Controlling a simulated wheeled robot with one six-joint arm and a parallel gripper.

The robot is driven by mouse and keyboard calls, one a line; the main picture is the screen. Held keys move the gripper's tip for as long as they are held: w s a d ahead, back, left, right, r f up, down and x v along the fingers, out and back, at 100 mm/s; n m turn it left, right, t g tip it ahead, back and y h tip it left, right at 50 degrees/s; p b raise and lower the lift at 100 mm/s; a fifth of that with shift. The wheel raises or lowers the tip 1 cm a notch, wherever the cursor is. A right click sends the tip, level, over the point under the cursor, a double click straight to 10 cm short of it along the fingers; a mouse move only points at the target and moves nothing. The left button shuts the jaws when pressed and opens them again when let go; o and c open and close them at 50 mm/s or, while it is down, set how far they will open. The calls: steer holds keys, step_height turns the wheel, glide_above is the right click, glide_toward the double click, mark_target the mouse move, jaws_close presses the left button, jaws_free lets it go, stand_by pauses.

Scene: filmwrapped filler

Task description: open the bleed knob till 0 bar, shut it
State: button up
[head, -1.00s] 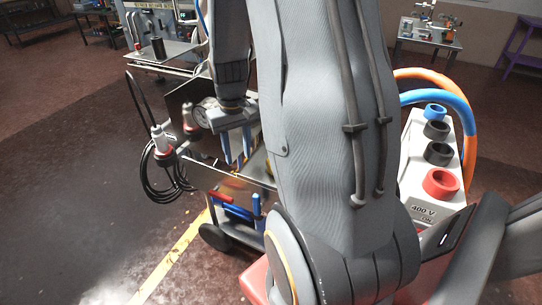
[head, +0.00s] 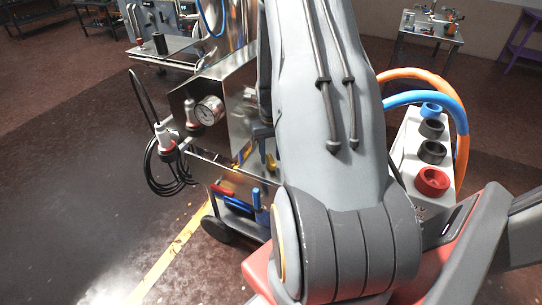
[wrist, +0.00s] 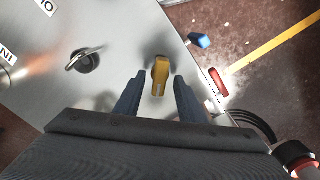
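A yellow knob (wrist: 160,76) stands on the metal panel (wrist: 40,95) in the wrist view. It also shows as a small yellow spot in the head view (head: 270,162). No label is readable on it, so I cannot confirm that it is the bleed knob. My gripper (wrist: 158,90) is open, with one dark finger on each side of the yellow knob and a gap on both sides. In the head view my arm mostly hides the gripper. A round pressure gauge (head: 208,110) faces the head camera on the cart, but its needle is too small to read.
A blue handle (wrist: 200,41) and a red handle (wrist: 218,80) lie right of the yellow knob. A coiled black cable (head: 170,168) hangs at the cart's left. The floor on the left is clear.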

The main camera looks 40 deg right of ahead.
steer(key=shift+f, duration=0.5)
jaws_close()
